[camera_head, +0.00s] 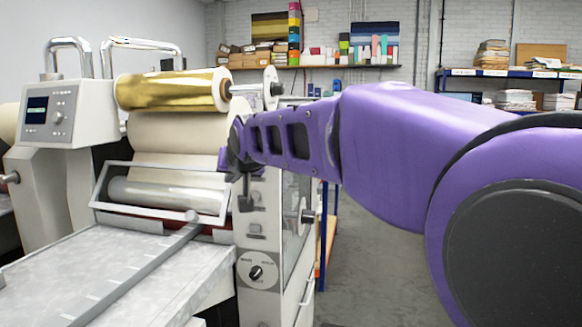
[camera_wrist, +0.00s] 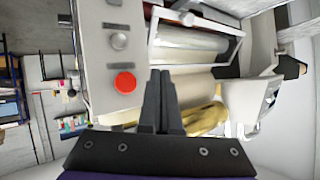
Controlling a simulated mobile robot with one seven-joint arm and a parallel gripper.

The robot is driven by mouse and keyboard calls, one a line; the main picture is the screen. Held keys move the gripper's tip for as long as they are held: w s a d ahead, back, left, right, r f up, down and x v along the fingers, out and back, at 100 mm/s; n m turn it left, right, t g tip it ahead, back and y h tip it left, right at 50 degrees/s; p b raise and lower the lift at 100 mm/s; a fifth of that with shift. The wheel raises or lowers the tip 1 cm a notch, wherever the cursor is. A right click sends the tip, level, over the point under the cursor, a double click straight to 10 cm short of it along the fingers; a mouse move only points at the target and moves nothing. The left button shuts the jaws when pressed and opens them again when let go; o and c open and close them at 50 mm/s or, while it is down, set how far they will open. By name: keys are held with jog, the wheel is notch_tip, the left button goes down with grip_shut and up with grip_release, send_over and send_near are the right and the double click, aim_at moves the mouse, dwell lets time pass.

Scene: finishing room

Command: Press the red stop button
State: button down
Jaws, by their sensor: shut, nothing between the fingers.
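The red stop button (camera_wrist: 125,82) shows in the wrist view as a round red disc on the machine's pale side panel (camera_wrist: 104,45), just left of my fingertips. My gripper (camera_wrist: 160,75) is shut and empty, with its two dark fingers together. The fingers appear apart from the button, though the exact gap in depth cannot be told. In the head view my gripper (camera_head: 240,178) is in front of the upper part of the control panel (camera_head: 258,235). The red button is hidden there behind my gripper and arm.
A grey round button (camera_wrist: 118,40) is beside the red one. A black rotary knob (camera_head: 257,272) is lower on the panel. The gold foil roll (camera_head: 172,90) and framed guard (camera_head: 160,190) are left of my gripper. Open floor (camera_head: 375,265) lies to the right.

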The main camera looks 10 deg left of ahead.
jog(key=w+p, duration=0.4)
jog(key=w, duration=0.4)
jog(key=shift+w+d, duration=0.35)
jog(key=shift+r, duration=0.1)
dwell(1.7)
jog(key=shift+w+p, duration=0.35)
jog(key=shift+w, duration=0.1)
jog(key=shift+w+p, duration=0.3)
jog(key=shift+w, duration=0.1)
dwell(0.4)
jog(key=shift+s, duration=0.15)
dwell(0.3)
jog(key=shift+s+b, duration=0.55)
jog(key=shift+s, duration=0.15)
